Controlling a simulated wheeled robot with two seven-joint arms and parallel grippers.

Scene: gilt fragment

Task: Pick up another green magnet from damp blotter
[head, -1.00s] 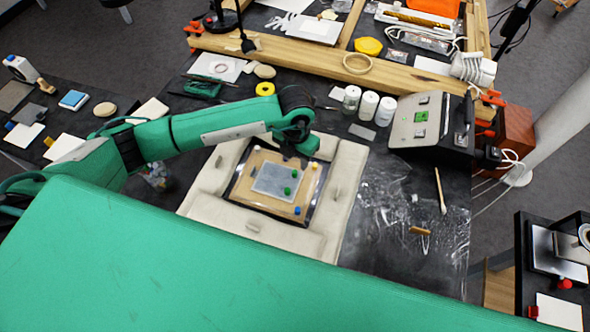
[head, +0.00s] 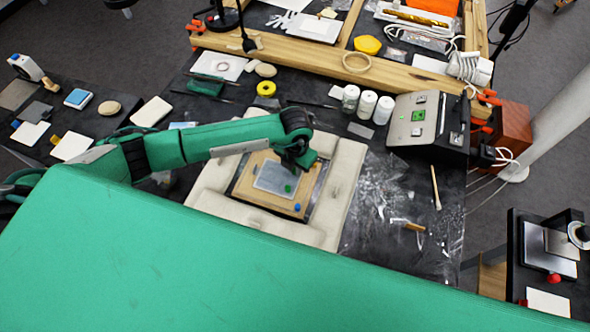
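The damp blotter, which I take to be the grey sheet (head: 268,179), lies on a tan board framed by pale padded cushions. A green magnet (head: 288,188) sits near the sheet's lower right corner. A blue magnet (head: 297,207) sits on the board below it. My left gripper (head: 303,164) points down over the board's upper right part, just above the green magnet in the picture. Its fingers are too small and dark to show whether they are open. It hides the area where another green magnet showed before. My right gripper is out of view.
Pale cushions (head: 343,185) surround the board. White jars (head: 367,104) and a grey control box (head: 415,120) stand behind it to the right. A yellow tape roll (head: 266,88) lies behind. A brush (head: 436,188) lies on the dark table at right.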

